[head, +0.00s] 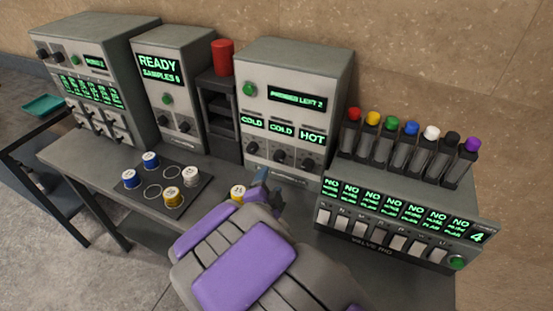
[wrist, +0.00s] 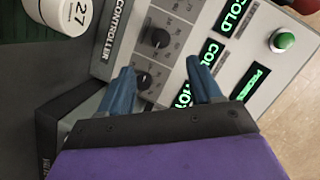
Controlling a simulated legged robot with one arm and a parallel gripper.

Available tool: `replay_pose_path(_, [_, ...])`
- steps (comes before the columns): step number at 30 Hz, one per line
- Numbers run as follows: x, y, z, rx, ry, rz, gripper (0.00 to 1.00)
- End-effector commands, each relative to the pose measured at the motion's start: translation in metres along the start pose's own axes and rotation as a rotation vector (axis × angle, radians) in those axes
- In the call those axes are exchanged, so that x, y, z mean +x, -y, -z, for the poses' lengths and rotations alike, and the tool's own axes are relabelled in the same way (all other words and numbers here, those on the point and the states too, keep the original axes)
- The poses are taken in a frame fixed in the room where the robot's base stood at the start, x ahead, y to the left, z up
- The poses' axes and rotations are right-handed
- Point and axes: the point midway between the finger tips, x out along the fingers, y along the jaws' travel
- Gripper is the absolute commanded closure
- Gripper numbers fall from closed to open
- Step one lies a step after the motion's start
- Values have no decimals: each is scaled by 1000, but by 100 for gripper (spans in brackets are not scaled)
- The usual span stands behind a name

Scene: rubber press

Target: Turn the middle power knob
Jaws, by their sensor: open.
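The grey controller (head: 290,105) stands at the back, its displays reading COLD, COLD and HOT from left to right. Below them is a row of black knobs. The middle knob (head: 279,157) is under the middle COLD display; it also shows in the wrist view (wrist: 160,37), beyond my fingertips. The right knob (wrist: 141,80), under HOT, appears between my fingers in the wrist view. My gripper (wrist: 160,66) has blue fingers spread apart with nothing held. In the head view my gripper (head: 269,180) is in front of the controller's lower edge. Contact with the panel cannot be told.
A dark tray (head: 150,182) with several containers lies further left. A dispenser (head: 400,225) with coloured-capped tubes stands right. A red cylinder (head: 222,57) sits on a dark stand left of the controller.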

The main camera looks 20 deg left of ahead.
Motion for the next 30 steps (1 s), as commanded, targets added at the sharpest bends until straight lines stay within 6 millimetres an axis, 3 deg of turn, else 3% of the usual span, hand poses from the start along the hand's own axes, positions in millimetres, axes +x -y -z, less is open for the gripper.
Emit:
replay_pose_path(16, [96, 1, 2, 2, -2, 2, 36])
replay_pose_path(24, [117, 1, 1, 1, 0, 2, 36])
replay_pose_path(30, [120, 0, 0, 2, 1, 2, 36])
